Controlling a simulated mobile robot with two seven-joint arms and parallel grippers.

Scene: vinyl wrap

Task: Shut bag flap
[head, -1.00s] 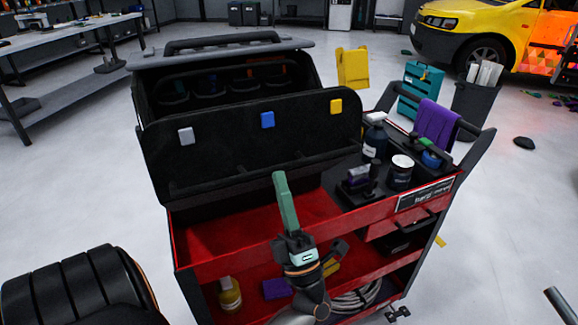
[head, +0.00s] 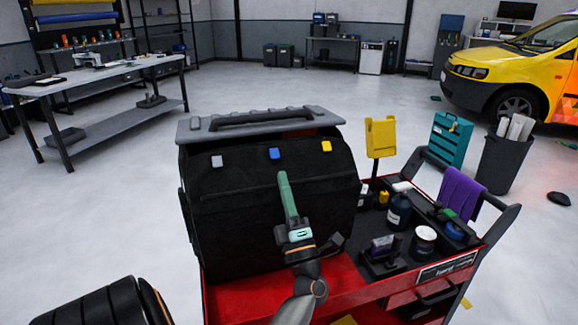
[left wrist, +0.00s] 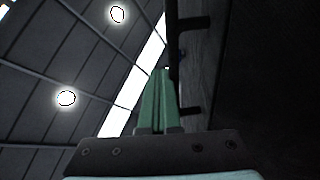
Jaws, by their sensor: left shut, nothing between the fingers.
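The black bag (head: 230,235) stands on the red cart, with a grey top piece and handle (head: 262,118). Its front flap (head: 320,200) is upright against the bag's front, its top edge close under the grey top. A grey, a blue and a yellow clip sit along that edge. A small gap with something orange shows at the upper right. My left gripper (head: 284,178) is shut and empty, its green fingers pointing up in front of the flap; contact is unclear. The fingers also show together in the left wrist view (left wrist: 158,100), beside a dark surface. My right gripper is out of view.
The red cart (head: 345,280) carries bottles and jars (head: 399,210) right of the bag, a yellow holder (head: 381,138) and a purple cloth (head: 462,190). A workbench (head: 115,75) stands at the back left. The floor between is clear.

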